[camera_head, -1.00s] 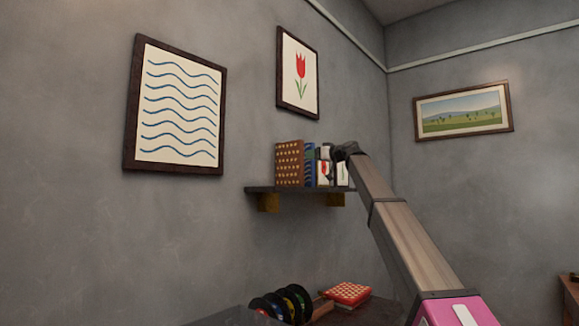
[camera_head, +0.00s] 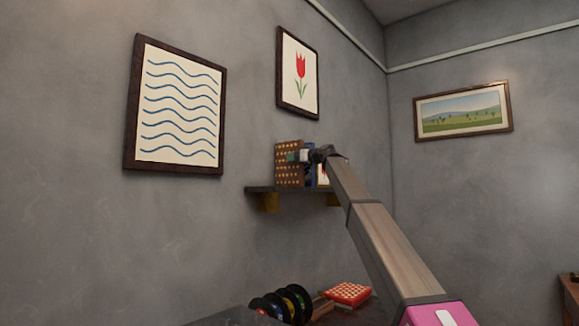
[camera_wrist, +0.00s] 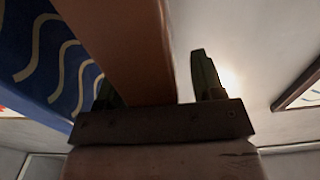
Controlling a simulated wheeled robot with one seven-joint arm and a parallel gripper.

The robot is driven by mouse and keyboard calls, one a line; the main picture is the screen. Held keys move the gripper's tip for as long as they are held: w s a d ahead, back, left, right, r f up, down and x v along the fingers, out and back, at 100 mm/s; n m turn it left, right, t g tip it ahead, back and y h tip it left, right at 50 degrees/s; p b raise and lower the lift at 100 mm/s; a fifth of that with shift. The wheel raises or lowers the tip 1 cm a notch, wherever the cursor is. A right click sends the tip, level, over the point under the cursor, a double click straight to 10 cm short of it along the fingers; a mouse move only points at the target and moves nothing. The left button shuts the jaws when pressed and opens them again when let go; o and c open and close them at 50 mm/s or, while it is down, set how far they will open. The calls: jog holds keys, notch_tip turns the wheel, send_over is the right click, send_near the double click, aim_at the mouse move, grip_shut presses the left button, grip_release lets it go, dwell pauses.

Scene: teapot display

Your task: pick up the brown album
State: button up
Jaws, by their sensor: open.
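The brown album (camera_head: 288,176), with rows of pale dots on its cover, stands upright at the left end of the wall shelf's row. My gripper (camera_head: 299,156) is at its right front in the head view and hides part of it. In the wrist view the plain brown edge of the album (camera_wrist: 125,45) reaches down between the two fingers of my open gripper (camera_wrist: 155,70). The right finger is clear of the album by a gap. The left finger is partly hidden behind the album, so I cannot tell whether it touches.
A blue album with pale wavy lines (camera_wrist: 50,55) is close beside the brown one in the wrist view. More albums (camera_head: 323,174) stand right of it on the dark shelf (camera_head: 262,189). Framed pictures hang above. Dark discs (camera_head: 283,303) and a red dotted box (camera_head: 347,293) are below.

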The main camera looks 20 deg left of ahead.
grip_shut()
jog(key=shift+d+r, duration=0.1)
jog(key=shift+r, duration=0.05)
